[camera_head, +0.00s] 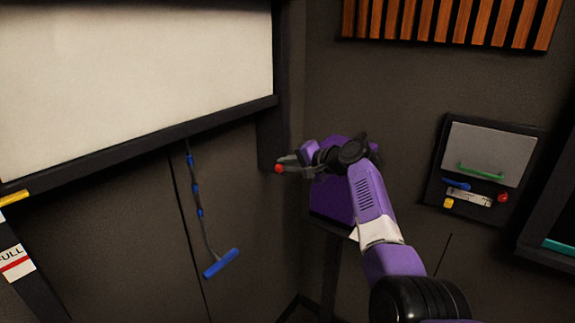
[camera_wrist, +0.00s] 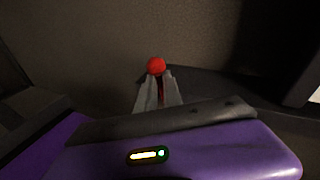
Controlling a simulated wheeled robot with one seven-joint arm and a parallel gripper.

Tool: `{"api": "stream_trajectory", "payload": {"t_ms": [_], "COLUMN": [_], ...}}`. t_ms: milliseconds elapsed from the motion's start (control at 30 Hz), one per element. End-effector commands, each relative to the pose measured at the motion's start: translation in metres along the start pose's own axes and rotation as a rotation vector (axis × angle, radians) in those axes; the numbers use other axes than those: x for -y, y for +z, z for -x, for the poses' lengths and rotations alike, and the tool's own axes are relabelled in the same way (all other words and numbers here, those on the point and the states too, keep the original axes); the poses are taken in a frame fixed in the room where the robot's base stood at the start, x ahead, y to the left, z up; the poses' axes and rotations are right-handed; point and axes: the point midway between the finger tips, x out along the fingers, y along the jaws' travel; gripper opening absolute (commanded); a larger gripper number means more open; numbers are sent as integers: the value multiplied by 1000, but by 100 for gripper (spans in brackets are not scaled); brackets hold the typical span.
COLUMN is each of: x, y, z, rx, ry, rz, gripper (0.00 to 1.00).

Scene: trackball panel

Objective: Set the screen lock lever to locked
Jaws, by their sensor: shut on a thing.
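A lever with a red ball knob (camera_head: 279,168) sits by the dark post below the screen's lower right corner. It looks like the screen lock lever; its markings cannot be read. The knob also shows in the wrist view (camera_wrist: 156,66), just beyond the fingertips, with a thin red part between the fingers. My gripper (camera_head: 288,165) is shut on the lever just behind the knob; its fingers also show in the wrist view (camera_wrist: 159,88). The lever's base is hidden. The white screen (camera_head: 140,75) fills the upper left.
A blue-handled pull cord (camera_head: 197,200) hangs below the screen, left of my gripper. A wall panel (camera_head: 432,190) with a green handle and small coloured controls is at right. Wooden slats (camera_head: 450,20) are above. A FULL label (camera_head: 14,262) is at lower left.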

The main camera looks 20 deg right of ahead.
Motion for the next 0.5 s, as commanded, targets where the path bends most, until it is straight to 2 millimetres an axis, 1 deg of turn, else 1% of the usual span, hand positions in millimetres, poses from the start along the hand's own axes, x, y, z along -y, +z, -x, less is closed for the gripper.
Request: {"api": "stream_trajectory", "payload": {"t_ms": [33, 233, 500], "x": [-1, 1, 2], "y": [12, 12, 12], "z": [-5, -4, -4], "rx": [39, 67, 80], "ry": [9, 13, 14], "rz": [-22, -84, -113], "gripper": [0, 0, 0]}}
